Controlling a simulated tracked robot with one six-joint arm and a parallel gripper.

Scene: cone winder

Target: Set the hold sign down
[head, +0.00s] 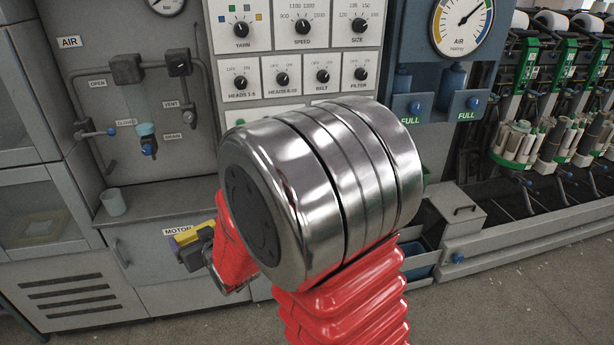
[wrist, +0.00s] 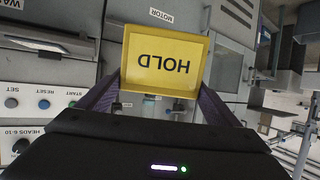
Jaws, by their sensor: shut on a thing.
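The yellow hold sign (wrist: 163,62) fills the upper middle of the wrist view, its word HOLD upside down in the picture. My gripper (wrist: 161,88) is shut on it, with one dark finger at each side edge. In the head view a yellow edge of the sign (head: 193,236) shows at my gripper (head: 200,248), in front of the grey cabinet by the MOTOR label. My red and chrome arm hides much of the middle of that view. I cannot tell whether the sign touches any surface.
A grey ledge with a small grey cup (head: 113,202) lies left of my gripper, below the AIR pipework (head: 128,70). A knob panel (head: 300,50) stands behind my arm. Blue FULL bottles (head: 450,88) and spindle racks (head: 545,120) are at right. Open floor shows in front.

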